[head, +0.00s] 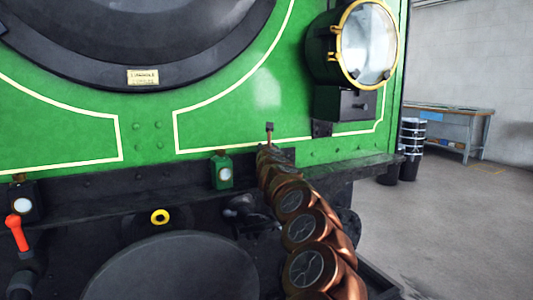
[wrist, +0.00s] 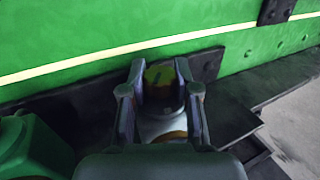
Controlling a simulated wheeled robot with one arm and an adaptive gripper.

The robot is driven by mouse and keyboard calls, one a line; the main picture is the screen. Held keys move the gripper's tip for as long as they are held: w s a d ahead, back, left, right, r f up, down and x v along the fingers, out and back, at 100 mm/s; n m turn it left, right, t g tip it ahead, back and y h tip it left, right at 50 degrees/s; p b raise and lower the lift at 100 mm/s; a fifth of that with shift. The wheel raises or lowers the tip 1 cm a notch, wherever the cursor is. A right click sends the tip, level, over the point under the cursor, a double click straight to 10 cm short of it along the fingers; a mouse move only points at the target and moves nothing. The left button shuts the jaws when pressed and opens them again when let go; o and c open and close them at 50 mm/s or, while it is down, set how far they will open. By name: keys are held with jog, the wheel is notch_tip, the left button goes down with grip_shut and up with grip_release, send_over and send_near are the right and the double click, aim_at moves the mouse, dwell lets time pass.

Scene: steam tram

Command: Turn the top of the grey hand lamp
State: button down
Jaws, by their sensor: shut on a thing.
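The grey hand lamp (wrist: 163,124) stands on the dark ledge at the front of the green engine. In the wrist view its rounded top (wrist: 161,77) has a dark, yellowish-green sheen and lies between the two fingers of my gripper (wrist: 160,88). The fingers are shut on the top from the left and right. The lower part of the lamp is pale grey, partly covered by my gripper. In the head view my copper-coloured arm hides the lamp and the fingers.
A green hand lamp (head: 222,171) stands close on the left, also in the wrist view (wrist: 30,145). A black lamp (head: 22,201) and red-handled lever (head: 17,232) are farther left. A large headlamp (head: 366,45) is above right. A workbench (head: 450,117) stands beyond open floor.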

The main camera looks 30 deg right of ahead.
jog(key=shift+a+m+g+h, duration=0.15)
jog(key=shift+m+g+h, duration=0.9)
jog(key=shift+h, duration=0.55)
jog(key=shift+r+m+g+h, duration=0.1)
jog(key=shift+m+g+h, duration=0.2)
jog(key=shift+m, duration=0.15)
jog(key=c, duration=0.8)
grip_release()
